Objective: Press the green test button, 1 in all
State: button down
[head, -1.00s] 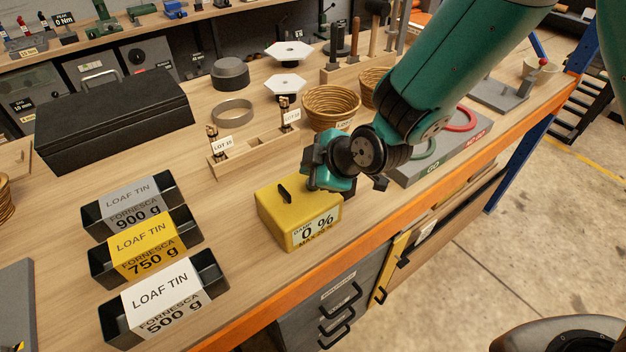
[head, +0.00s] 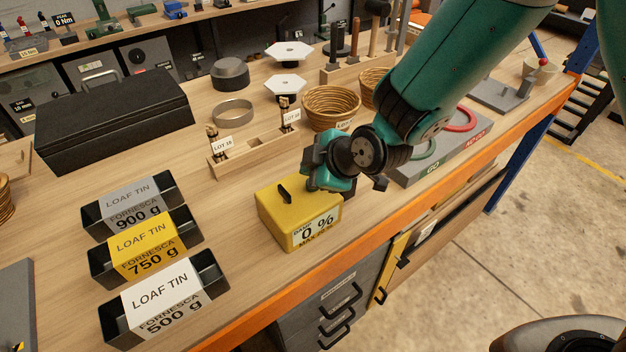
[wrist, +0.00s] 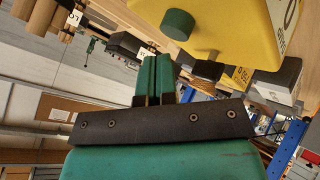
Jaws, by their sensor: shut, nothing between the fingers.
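The yellow damp meter (head: 285,215) stands on the bench, its display reading 0 %. In the wrist view its yellow body (wrist: 235,25) fills the top right. The round dark green button (wrist: 178,25) sticks out from its face there. The button is hidden in the head view. My gripper (head: 318,170) is at the meter's far right corner in the head view. In the wrist view its green fingers (wrist: 155,72) are shut with nothing between them, below the button in the picture. A gap shows between the fingertips and the button.
Loaf tins (head: 160,245) stand left of the meter. A wooden rack (head: 250,150) with lot tags and a wicker basket (head: 330,105) are behind it. A grey go/no-go gauge board (head: 450,150) is to the right. The orange bench edge (head: 370,250) runs in front.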

dwell(0.4)
jog(key=shift+f+b, duration=0.45)
jog(key=shift+b, duration=0.2)
jog(key=shift+f+b, duration=0.45)
jog(key=shift+b, duration=0.05)
dwell(0.5)
jog(key=shift+r, duration=0.1)
jog(key=shift+r+p, duration=0.5)
jog(key=shift+r, duration=0.3)
jog(key=shift+r+p, duration=1.6)
jog(key=shift+r, duration=0.95)
